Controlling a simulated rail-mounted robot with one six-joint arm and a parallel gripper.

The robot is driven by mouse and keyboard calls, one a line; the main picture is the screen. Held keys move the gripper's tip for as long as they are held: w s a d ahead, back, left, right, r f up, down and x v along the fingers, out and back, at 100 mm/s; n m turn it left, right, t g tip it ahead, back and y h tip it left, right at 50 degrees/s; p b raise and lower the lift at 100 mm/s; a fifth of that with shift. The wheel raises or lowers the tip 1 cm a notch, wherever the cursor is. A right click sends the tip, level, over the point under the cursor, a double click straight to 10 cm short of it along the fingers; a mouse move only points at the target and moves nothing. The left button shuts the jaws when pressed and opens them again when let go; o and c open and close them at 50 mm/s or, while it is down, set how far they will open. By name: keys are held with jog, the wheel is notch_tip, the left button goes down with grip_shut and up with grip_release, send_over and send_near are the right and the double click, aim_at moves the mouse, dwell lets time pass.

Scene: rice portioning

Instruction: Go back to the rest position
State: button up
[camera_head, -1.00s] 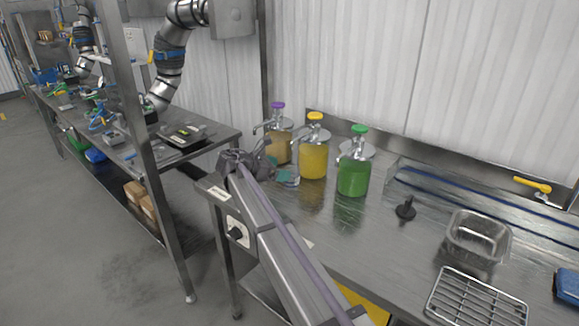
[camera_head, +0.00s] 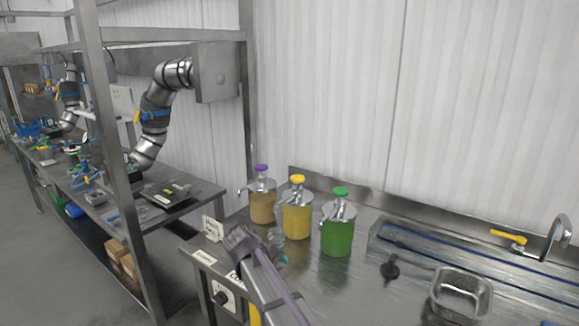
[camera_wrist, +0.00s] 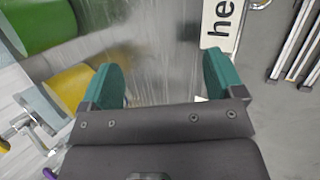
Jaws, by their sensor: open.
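My gripper (camera_head: 280,250) is partly hidden behind my arm in the head view, low over the steel counter in front of the pump dispensers. In the wrist view my gripper (camera_wrist: 165,78) has its two teal fingers wide apart, with nothing between them but bare counter behind. Three pump dispensers stand upright in a row: a brown one with a purple cap (camera_head: 262,205), a yellow one (camera_head: 297,220) and a green one (camera_head: 337,237). The yellow dispenser (camera_wrist: 70,88) and green dispenser (camera_wrist: 38,22) also show at the left of the wrist view.
A small white sign (camera_head: 213,229) stands at the counter's left edge. A black knob-like item (camera_head: 390,270), a metal pan (camera_head: 460,296) and a tap (camera_head: 556,240) are at the right. A neighbouring workbench (camera_head: 175,208) with an arm stands beyond a steel post (camera_head: 115,150) on the left.

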jog(key=s+d+r+m+g+y+p, duration=0.1)
jog(key=s+d+r+m+y+p, duration=0.1)
jog(key=s+d, duration=0.5)
jog(key=s+d+r+m+g+y+p, duration=0.1)
jog(key=s+d+r+m+y+p, duration=0.1)
jog(key=s+d+r+m+p, duration=0.3)
jog(key=s+d+r+m+g+y+p, duration=0.1)
jog(key=s+d+r+m+p, duration=0.3)
jog(key=s+d, duration=0.5)
jog(key=shift+d+r+y+p, duration=0.4)
jog(key=shift+d+r+p, duration=0.4)
jog(key=shift+d, duration=0.55)
